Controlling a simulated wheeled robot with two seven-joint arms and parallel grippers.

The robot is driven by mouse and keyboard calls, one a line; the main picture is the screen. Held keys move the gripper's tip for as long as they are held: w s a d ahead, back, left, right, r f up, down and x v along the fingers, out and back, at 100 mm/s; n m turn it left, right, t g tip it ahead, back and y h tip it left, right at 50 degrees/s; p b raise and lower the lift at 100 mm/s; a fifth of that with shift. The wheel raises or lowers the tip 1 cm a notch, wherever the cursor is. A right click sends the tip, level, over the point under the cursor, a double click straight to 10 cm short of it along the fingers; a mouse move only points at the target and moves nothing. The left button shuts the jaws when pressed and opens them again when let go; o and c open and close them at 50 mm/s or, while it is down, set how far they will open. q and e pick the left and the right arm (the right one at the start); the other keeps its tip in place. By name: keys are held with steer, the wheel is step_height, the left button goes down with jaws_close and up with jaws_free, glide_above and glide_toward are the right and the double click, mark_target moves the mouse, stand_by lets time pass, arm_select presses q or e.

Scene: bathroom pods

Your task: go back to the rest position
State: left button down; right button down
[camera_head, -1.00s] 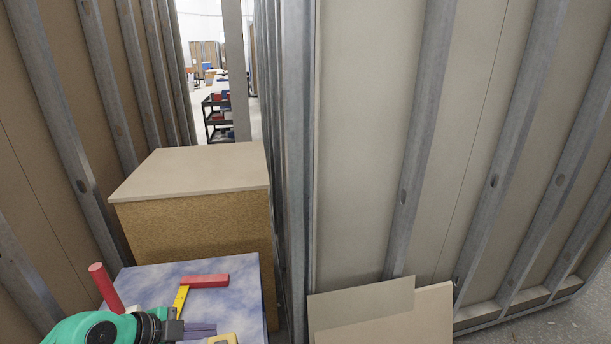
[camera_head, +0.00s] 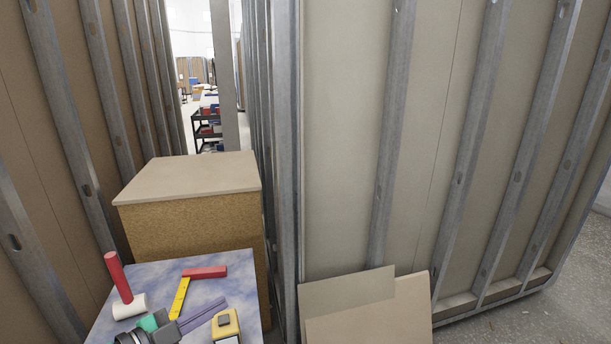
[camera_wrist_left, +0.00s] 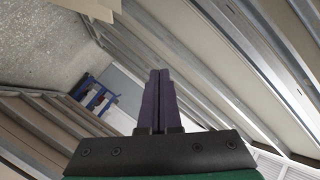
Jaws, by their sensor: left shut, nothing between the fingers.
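My left gripper (camera_head: 219,306) shows at the bottom of the head view, in front of or over the blue marbled tabletop (camera_head: 150,275). Its purple fingers are together, with nothing between them, and point up and to the right. In the left wrist view the same closed fingers (camera_wrist_left: 160,75) point away from the camera past tilted wall studs. My right gripper is not in view.
On the tabletop are a red-handled mallet (camera_head: 119,278), a yellow-and-red square (camera_head: 180,297) and a yellow tape measure (camera_head: 227,325). A cardboard-brown box (camera_head: 195,225) stands behind. Stud walls rise on both sides; loose boards (camera_head: 375,315) lean at right.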

arm_select(q)
steer(key=a+r+n+t+y, duration=0.6)
steer(key=a+n+t+y, duration=0.1)
steer(key=a+n+y, duration=0.35)
steer(key=s+a+f+n+g+y, duration=0.2)
steer(key=f+n+g, duration=0.1)
steer(key=f, duration=0.3)
steer(key=s+a+f+n+g+y, duration=0.1)
steer(key=a+f+n+g+y, duration=0.1)
steer(key=a+f+n+g, duration=0.3)
steer(key=s+d+f+m+g+h, duration=0.2)
steer(key=s+d+f+g+h, duration=0.15)
steer(key=s+d+f, duration=0.45)
steer(key=s+d+f+m+g+h, duration=0.2)
steer(key=s+d+f+g, duration=0.3)
steer(key=f, duration=0.4)
steer(key=s+a+f+g, duration=0.1)
steer(key=s+f, duration=0.2)
steer(key=f, duration=1)
steer(key=s+f, duration=0.2)
steer(key=f, duration=1)
steer(key=s+a+f+g+b, duration=0.1)
steer(key=s+a+f, duration=0.2)
steer(key=s+f, duration=0.9)
steer(key=s, duration=0.3)
steer(key=shift+y, duration=0.3)
